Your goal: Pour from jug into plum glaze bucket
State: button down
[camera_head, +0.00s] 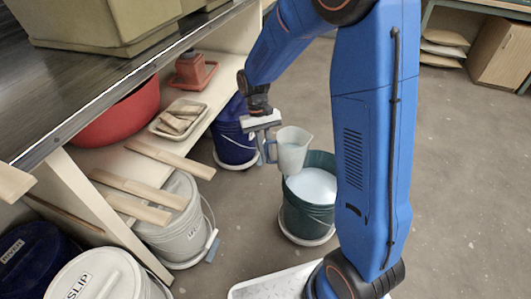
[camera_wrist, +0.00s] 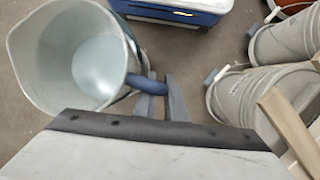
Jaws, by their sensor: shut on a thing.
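My gripper (camera_head: 268,143) is shut on the handle of a pale grey, translucent jug (camera_head: 292,152). The jug is held in the air, roughly upright, overlapping the far left rim of a dark green bucket (camera_head: 291,218) with pale liquid in it. In the wrist view, the jug (camera_wrist: 30,70) is at upper left with its mouth facing the camera, and my fingers (camera_wrist: 162,97) are at its blue-grey handle. Its inside looks pale blue; I cannot tell how full it is. A dark blue-purple bucket (camera_head: 234,137) stands left of the jug. No readable label shows which bucket is plum.
A bench with a lower shelf fills the left, holding a red bowl (camera_head: 118,115) and a tray (camera_head: 160,128). Wooden slats (camera_head: 140,185) stick out from it. A grey lidded bucket (camera_head: 178,238) and a white "SLIP" bucket (camera_head: 100,275) stand below. Floor at right is clear.

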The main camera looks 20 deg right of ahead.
jog(key=shift+f, duration=1.7)
jog(key=r+y, duration=0.4)
jog(key=a+r+n+t+y, duration=0.1)
jog(key=r+y, duration=0.1)
jog(key=shift+w+r, duration=0.1)
jog(key=shift+d+f+n+y, duration=0.3)
jog(key=shift+f+y, duration=0.35)
jog(key=shift+y, duration=0.35)
